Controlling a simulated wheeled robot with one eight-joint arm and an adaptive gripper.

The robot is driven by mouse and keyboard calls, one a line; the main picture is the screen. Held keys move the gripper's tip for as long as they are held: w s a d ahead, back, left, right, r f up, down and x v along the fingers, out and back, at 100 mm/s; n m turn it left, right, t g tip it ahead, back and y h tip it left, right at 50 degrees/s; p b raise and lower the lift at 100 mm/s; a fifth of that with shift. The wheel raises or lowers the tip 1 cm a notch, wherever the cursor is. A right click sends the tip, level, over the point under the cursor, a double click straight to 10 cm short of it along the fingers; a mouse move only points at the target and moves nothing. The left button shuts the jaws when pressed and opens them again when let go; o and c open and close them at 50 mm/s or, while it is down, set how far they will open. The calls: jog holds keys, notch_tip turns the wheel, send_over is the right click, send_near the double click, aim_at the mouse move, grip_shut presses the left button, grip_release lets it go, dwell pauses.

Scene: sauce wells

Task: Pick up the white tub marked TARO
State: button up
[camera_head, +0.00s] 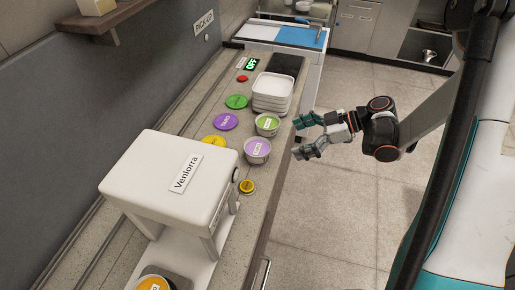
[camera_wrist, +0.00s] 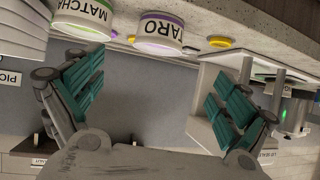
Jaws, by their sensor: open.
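The white TARO tub (camera_wrist: 160,34) shows in the wrist view with its black label facing my gripper and a purple rim. In the head view the white tub with purple contents (camera_head: 257,151) stands upright near the counter's front edge; its label is too small to read there. My gripper (camera_head: 300,137) is open and empty, off the counter's edge to the right of the tub, with a gap between them. In the wrist view, my gripper's teal fingers (camera_wrist: 156,88) are spread wide, with the tub beyond them at the top. Nothing hides the tub's front.
The MATCHA tub (camera_wrist: 85,17) stands close beside the TARO tub. A stack of white trays (camera_head: 272,93) stands behind it. Purple (camera_head: 226,122) and green (camera_head: 237,102) discs lie behind the tubs.

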jog(key=b, duration=0.2)
send_near(258, 148)
jog(key=s+a, duration=0.1)
jog(key=s+a+r, duration=0.1)
jog(key=s+a, duration=0.1)
jog(key=shift+a+r, duration=0.1)
jog(key=shift+r, duration=0.1)
jog(key=shift+a+r+b+x, duration=0.15)
jog(key=shift+b+x, duration=0.4)
jog(key=shift+x, duration=1)
jog(key=shift+a+r+b+x, duration=0.1)
jog(key=shift+r+b+x, duration=0.35)
jog(key=shift+x, duration=1.05)
jog(key=shift+f, duration=0.15)
jog(key=c, duration=1.3)
